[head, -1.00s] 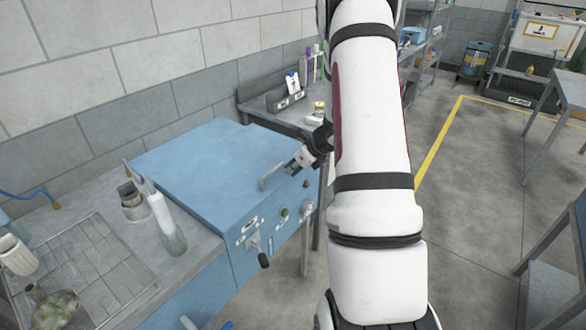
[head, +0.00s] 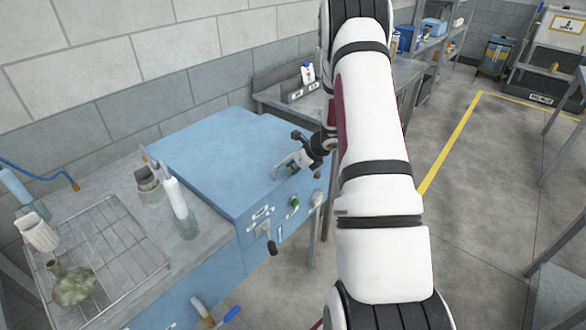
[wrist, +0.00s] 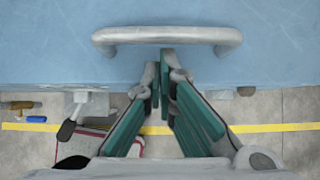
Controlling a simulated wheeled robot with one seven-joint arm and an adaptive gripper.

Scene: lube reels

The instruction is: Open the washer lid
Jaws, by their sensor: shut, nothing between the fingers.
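The washer is a blue box-shaped unit with a flat blue lid (head: 225,160) that lies closed. A grey bar handle (wrist: 167,38) is fixed near the lid's front edge in the wrist view. In the head view the handle is mostly hidden by my gripper (head: 285,168). In the wrist view my gripper (wrist: 162,70) is shut and empty, with teal finger pads. Its fingertips are just below the middle of the handle, close to the lid's front edge. I cannot tell whether they touch it.
The washer front carries a lever (head: 271,243) and a green knob (head: 294,205). On the left, a counter holds a wire rack (head: 100,250), a squeeze bottle (head: 178,207) and a brush cup (head: 148,180). A shelf bench (head: 275,95) stands behind. Open floor lies to the right.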

